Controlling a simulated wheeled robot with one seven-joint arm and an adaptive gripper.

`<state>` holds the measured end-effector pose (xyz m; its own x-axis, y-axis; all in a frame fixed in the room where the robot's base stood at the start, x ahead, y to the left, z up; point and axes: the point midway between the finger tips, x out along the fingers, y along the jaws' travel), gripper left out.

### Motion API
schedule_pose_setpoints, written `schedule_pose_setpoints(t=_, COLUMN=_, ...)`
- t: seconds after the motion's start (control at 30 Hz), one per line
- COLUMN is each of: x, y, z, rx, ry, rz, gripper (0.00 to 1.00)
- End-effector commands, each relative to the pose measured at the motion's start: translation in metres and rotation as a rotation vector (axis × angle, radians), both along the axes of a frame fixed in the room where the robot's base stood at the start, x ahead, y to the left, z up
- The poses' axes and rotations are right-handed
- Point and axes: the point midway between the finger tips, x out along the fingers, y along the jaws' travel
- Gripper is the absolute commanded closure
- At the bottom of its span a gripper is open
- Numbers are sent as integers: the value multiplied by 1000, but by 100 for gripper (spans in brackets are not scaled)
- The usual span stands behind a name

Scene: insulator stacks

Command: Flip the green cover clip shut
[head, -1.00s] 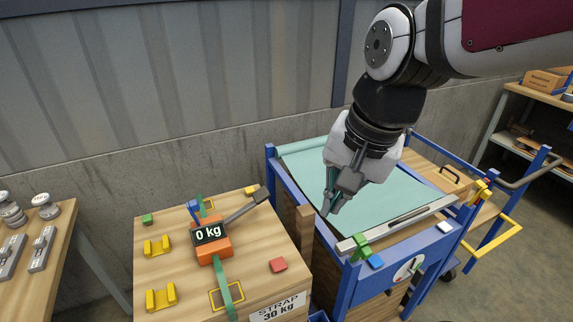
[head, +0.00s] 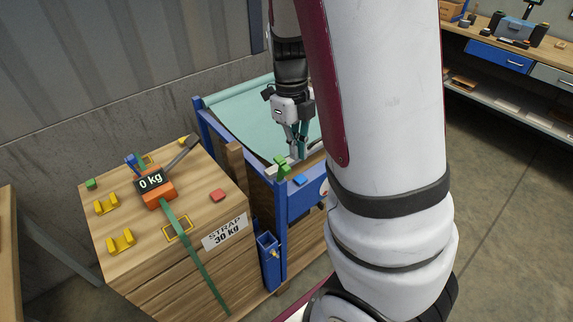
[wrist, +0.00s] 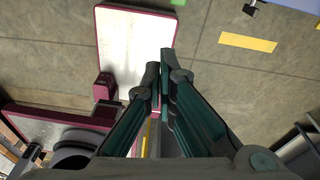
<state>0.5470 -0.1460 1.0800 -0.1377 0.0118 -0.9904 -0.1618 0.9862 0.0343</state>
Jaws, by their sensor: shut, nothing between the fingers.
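The green cover clip (head: 283,166) sits at the near left corner of the blue-framed crate, by the end of the pale bar along the crate's front edge. It stands up from the rim; I cannot tell its exact angle. My gripper (head: 299,154) points down just right of the clip, over the front edge, and seems apart from it. Its fingers are together and empty. In the wrist view my gripper (wrist: 160,82) also shows shut fingers, and the clip does not show there. The teal cover sheet (head: 240,122) lies across the crate top.
A wooden strap box (head: 150,235) stands left, carrying an orange ratchet block (head: 158,195) and a green strap (head: 195,245). A blue tab (head: 300,180) is right of the clip. My arm hides the crate's right part. A yellow floor mark (wrist: 248,42) lies on open floor.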

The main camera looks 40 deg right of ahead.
Motion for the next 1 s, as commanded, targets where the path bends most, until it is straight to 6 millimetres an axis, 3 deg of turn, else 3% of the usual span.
schedule_pose_setpoints(t=0.2, x=-1, y=-10, z=-6, rx=-36, ry=24, rz=-124, gripper=100)
schedule_pose_setpoints(t=0.67, x=-3, y=-10, z=-13, rx=-37, ry=26, rz=-130, gripper=100)
schedule_pose_setpoints(t=1.0, x=-12, y=-10, z=-71, rx=-36, ry=29, rz=-130, gripper=100)
